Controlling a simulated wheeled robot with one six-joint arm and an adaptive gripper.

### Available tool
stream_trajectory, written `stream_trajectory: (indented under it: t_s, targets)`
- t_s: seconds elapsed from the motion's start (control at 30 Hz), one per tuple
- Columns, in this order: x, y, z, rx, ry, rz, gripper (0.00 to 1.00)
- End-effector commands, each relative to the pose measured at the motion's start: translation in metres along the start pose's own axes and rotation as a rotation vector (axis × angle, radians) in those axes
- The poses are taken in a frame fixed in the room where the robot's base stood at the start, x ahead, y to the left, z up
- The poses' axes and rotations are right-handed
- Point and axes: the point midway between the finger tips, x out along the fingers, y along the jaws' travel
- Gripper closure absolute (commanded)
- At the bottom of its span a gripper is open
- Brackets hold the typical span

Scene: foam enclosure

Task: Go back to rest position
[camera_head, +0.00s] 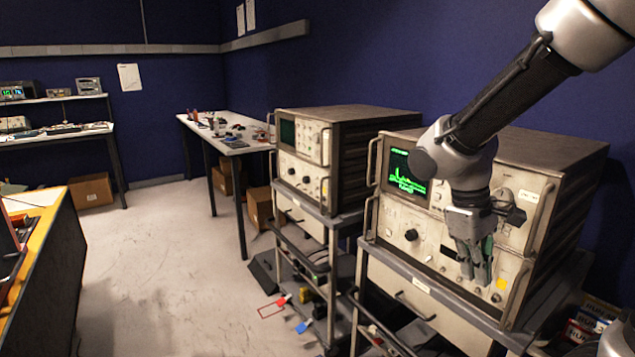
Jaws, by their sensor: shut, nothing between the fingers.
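My gripper (478,284) hangs from my arm at the right and points down. Its fingers are close together, with nothing seen between them. It is in front of the panel of the right instrument (433,229), a large beige unit with a lit green screen and knobs. Whether the fingertips touch the panel cannot be told from this view. My arm comes in from the top right corner and hides part of the instrument's front and top.
A second instrument (305,152) with a dark screen stands on a cart to the left. A long table (228,145) is behind it, with cardboard boxes (262,207) beneath. An orange-edged bench (36,232) is at the left.

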Motion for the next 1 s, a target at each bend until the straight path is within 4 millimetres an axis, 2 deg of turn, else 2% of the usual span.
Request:
stream_trajectory:
  t_s: [0.03, 0.2, 0.43, 0.6, 1.0]
  targets:
    - [-0.011, 0.002, 0.017, 0.082, 0.060, -0.036, 1.00]
    - [-0.040, 0.004, 0.065, 0.309, 0.252, -0.131, 1.00]
    - [-0.071, 0.019, 0.111, 0.488, 0.469, -0.117, 1.00]
    - [-0.081, 0.028, 0.126, 0.553, 0.529, -0.093, 1.00]
    - [-0.080, 0.029, 0.127, 0.558, 0.523, -0.093, 1.00]
